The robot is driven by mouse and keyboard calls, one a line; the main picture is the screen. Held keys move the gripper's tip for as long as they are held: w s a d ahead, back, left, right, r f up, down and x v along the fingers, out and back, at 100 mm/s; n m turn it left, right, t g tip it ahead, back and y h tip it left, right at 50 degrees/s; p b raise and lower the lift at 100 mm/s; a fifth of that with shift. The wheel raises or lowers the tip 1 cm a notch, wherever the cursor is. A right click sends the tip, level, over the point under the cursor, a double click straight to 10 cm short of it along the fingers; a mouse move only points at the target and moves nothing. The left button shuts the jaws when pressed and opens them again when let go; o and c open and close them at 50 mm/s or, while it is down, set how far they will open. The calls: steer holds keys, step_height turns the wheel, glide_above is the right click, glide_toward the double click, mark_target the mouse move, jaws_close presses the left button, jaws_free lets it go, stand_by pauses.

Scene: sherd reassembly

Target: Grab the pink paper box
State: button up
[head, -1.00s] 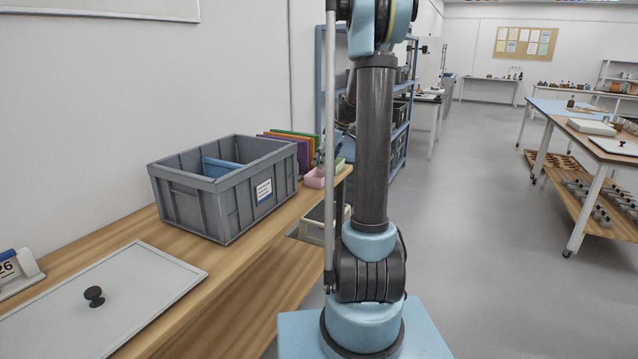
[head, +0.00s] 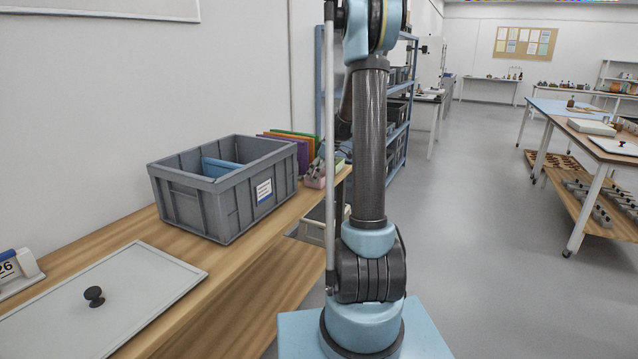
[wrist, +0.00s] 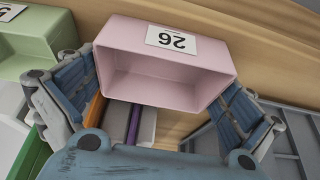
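The pink paper box (wrist: 170,70) fills the upper middle of the wrist view. It is open-topped, with a white label reading 26. In the head view the pink box (head: 313,183) stands on the wooden bench just past the grey crate, partly hidden by my gripper. My gripper (wrist: 165,100) is spread wide, one finger on either side of the box, near its left and right walls. Whether the fingers touch the walls cannot be told. In the head view my gripper (head: 318,170) is small and right at the box.
A green box (wrist: 35,45) stands close to the left of the pink one. The grey crate (head: 205,205) stands nearby on the bench (head: 265,235). Purple, green and orange upright folders (head: 298,142) stand behind. A tray with a black knob (head: 93,297) lies in front.

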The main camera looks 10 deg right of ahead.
steer(key=c, duration=0.4)
